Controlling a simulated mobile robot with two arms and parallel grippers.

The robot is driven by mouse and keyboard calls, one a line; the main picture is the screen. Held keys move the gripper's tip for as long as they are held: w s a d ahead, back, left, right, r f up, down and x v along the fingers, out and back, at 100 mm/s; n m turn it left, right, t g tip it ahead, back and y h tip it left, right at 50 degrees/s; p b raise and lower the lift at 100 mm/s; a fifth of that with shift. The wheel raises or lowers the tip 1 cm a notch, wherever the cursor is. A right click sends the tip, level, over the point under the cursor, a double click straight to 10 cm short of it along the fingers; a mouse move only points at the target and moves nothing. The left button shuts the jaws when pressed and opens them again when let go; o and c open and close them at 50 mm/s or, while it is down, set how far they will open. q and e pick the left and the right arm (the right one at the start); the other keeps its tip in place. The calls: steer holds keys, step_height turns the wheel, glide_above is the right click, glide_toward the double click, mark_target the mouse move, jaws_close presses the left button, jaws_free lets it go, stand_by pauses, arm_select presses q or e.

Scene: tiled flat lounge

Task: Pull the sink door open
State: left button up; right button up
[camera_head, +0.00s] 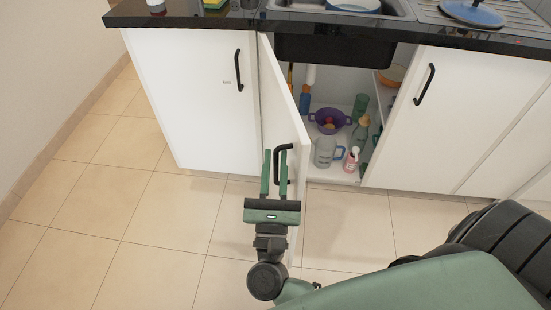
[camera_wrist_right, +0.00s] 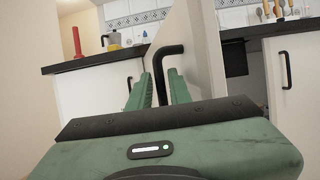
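The sink door (camera_head: 281,100) is a white cabinet door under the sink, swung well open toward me with its edge facing the head camera. Its black bar handle (camera_head: 290,149) is on the door's front face, and it also shows in the wrist view (camera_wrist_right: 160,62). My right gripper (camera_head: 274,158) is at the handle, with its two green fingers close on either side of the bar. It looks shut on it; the fingers hide part of the bar. My left gripper is not in view.
The open cabinet holds a purple colander (camera_head: 329,121), a grey mug (camera_head: 325,152) and several bottles. A closed white door (camera_head: 192,98) is on the left, another (camera_head: 462,118) on the right. The dark countertop (camera_head: 180,14) runs above. The tiled floor (camera_head: 120,215) at the left is clear.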

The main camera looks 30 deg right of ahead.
steer(key=v, duration=0.7)
steer(key=shift+b, duration=0.35)
steer(key=shift+a, duration=0.1)
